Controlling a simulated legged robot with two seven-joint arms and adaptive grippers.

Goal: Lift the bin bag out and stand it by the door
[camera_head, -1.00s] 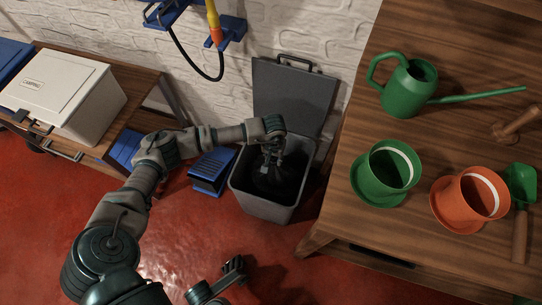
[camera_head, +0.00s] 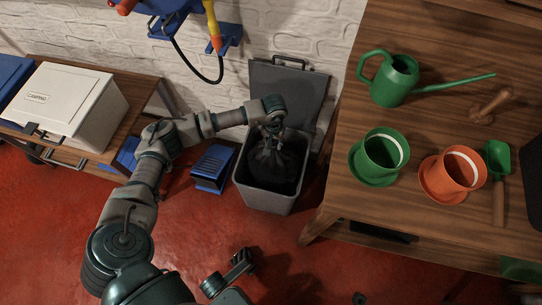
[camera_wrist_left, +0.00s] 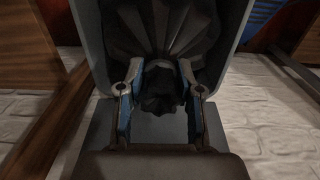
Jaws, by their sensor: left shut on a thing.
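The black bin bag (camera_head: 272,167) is in the grey bin (camera_head: 265,199), its gathered top drawn up near the rim. The bin's lid (camera_head: 288,92) stands open against the wall. My left gripper (camera_head: 272,138) reaches down over the bin and is shut on the bag's gathered neck. The left wrist view shows the bag (camera_wrist_left: 160,30) with folds fanning from the neck, between the two fingers (camera_wrist_left: 160,100). The bag's lower part is hidden inside the bin. My right gripper (camera_head: 243,261) is low over the floor at bottom centre; its finger opening is unclear. No door shows.
A blue step-like object (camera_head: 212,167) stands left of the bin. A wooden table (camera_head: 420,130) at right holds a watering can (camera_head: 394,80), a green pot (camera_head: 379,157) and an orange pot (camera_head: 453,175). Red floor (camera_head: 200,235) is open in front.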

